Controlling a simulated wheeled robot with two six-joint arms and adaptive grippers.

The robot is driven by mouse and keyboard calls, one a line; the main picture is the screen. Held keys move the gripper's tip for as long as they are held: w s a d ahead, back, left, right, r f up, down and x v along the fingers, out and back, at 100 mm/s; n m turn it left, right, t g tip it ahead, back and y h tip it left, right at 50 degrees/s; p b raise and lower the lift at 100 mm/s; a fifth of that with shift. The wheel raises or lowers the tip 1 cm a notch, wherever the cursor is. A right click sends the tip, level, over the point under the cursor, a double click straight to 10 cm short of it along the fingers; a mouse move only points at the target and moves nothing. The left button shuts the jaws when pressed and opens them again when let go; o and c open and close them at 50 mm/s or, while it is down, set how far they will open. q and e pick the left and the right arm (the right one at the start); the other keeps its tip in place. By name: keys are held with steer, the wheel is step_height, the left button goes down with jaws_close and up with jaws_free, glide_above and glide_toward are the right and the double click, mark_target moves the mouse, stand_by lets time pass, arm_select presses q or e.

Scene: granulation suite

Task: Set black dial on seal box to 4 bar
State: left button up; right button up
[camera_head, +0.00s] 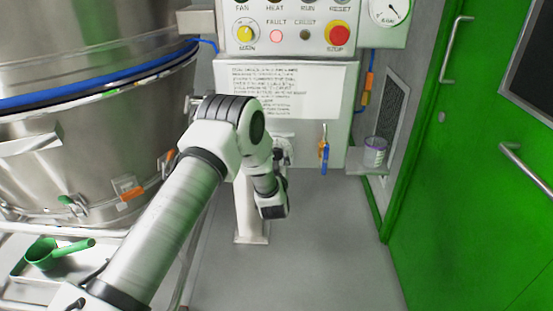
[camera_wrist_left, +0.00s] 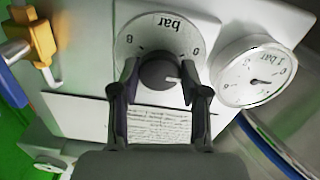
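The black dial (camera_wrist_left: 158,72) sits in the middle of a round white scale plate (camera_wrist_left: 160,28) marked "bar", upside down in the left wrist view. A pale mark on the dial points to the right, roughly on the side of the 0. My left gripper (camera_wrist_left: 159,82) has one finger on each side of the dial, and both appear to touch it. In the head view the seal box (camera_head: 283,127) is a small light box low on the wall, partly hidden behind my left arm. My left gripper there (camera_head: 282,160) is mostly hidden. My right gripper is out of view.
A round pressure gauge (camera_wrist_left: 252,77) stands right of the dial in the wrist view. In the head view, a control panel (camera_head: 290,20) is above, a steel vessel (camera_head: 90,150) at left, and a green door (camera_head: 475,150) at right.

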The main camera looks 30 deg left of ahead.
arm_select(q)
steer(key=shift+m, duration=0.3)
steer(key=m+p, duration=0.2)
steer(key=m, duration=0.1)
steer(key=shift+r, duration=0.15)
steer(key=m+p, duration=0.2)
steer(key=m, duration=0.2)
steer(key=shift+m, duration=0.4)
steer(key=m+p, duration=0.2)
steer(key=m, duration=0.2)
steer(key=shift+m, duration=0.3)
steer(key=m+p, duration=0.2)
steer(key=m, duration=0.2)
steer(key=shift+m, duration=0.4)
steer(key=o, duration=1.1)
steer(key=shift+o, duration=0.2)
